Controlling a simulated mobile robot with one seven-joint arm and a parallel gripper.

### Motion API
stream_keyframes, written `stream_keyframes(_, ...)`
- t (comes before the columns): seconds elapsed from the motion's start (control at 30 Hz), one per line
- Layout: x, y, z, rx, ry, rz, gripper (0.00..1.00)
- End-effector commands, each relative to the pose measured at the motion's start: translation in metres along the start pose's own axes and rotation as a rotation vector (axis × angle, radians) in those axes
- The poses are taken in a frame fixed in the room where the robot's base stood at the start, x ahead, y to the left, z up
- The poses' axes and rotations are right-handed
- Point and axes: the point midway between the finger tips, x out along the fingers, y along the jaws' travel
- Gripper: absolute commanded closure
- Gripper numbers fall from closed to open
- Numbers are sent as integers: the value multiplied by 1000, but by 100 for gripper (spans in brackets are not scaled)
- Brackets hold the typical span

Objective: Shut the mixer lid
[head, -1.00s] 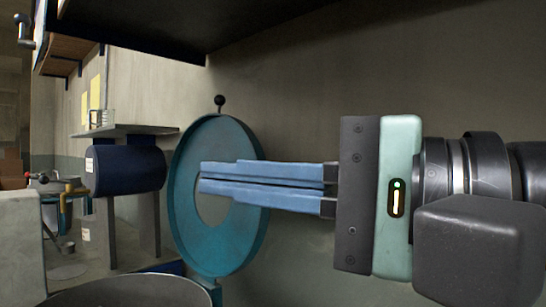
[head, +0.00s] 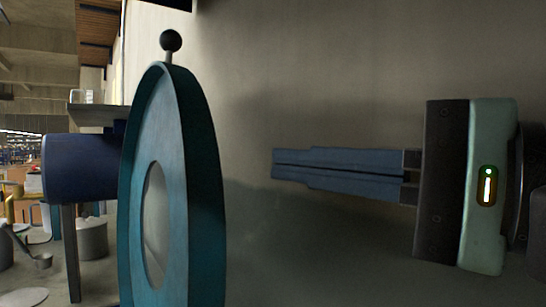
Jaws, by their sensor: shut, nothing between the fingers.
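The mixer lid (head: 188,200) is a teal ring-shaped disc with a raised rim and a hole in its middle. It stands upright on edge in the left half of the head view, seen nearly side-on. A black ball knob (head: 171,41) sits on a short stem at its top edge. My gripper (head: 274,164) points left, its two blue fingers together and empty. In the picture the fingertips are right of the lid, with a visible gap between. The mixer bowl and the lid's hinge are out of view.
A dark blue drum (head: 80,168) on legs stands behind the lid at the left, under a grey shelf (head: 97,115). A grey cylindrical container (head: 92,240) is below it. A bare wall fills the background around my gripper.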

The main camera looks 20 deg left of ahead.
Motion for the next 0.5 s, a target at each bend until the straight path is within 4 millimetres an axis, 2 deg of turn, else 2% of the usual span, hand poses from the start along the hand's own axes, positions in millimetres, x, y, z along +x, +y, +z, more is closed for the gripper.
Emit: stream_keyframes(0.5,83,1,0,0,-2,3,100)
